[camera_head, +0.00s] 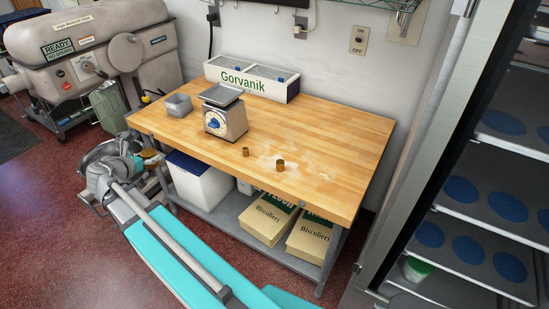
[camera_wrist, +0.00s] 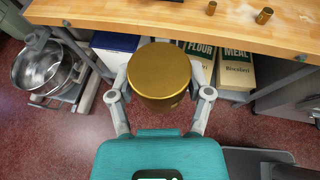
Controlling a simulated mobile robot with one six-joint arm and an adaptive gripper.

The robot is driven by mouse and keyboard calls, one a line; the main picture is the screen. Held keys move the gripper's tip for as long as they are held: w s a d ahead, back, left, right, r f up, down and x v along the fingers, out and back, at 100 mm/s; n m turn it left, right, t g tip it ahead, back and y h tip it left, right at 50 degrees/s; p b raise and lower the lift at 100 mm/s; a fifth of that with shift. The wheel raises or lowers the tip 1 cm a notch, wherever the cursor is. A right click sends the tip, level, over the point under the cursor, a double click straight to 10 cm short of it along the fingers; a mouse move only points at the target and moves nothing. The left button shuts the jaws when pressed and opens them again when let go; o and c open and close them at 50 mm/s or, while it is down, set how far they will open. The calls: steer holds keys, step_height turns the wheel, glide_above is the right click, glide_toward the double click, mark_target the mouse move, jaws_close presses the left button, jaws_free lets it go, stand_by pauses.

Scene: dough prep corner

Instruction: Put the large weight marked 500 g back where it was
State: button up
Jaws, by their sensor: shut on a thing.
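A large brass cylinder weight (camera_wrist: 160,75) is between the two fingers of my gripper (camera_wrist: 161,90) in the wrist view, its round top facing the camera. No marking can be read on it. In the head view the weight (camera_head: 149,154) shows small, in my gripper (camera_head: 146,161), off the left front side of the wooden table. Two smaller brass weights stand on the table: one (camera_head: 245,151) in front of the scale and a bigger one (camera_head: 280,165) to its right. Both also show at the top of the wrist view (camera_wrist: 211,7), (camera_wrist: 264,15).
The wooden table (camera_head: 335,130) holds a scale (camera_head: 226,122), a small grey tub (camera_head: 178,105) and a white Gorvanik bin (camera_head: 252,80). Pale flour patches lie near the smaller weights. A lower shelf holds flour bags (camera_head: 265,215). A mixing bowl (camera_wrist: 45,65) stands left. The table's right side is clear.

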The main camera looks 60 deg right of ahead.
steer(key=shift+s+d, duration=0.2)
steer(key=shift+d, duration=0.05)
steer(key=shift+s+d, duration=0.1)
steer(key=shift+d, duration=0.05)
stand_by(0.4)
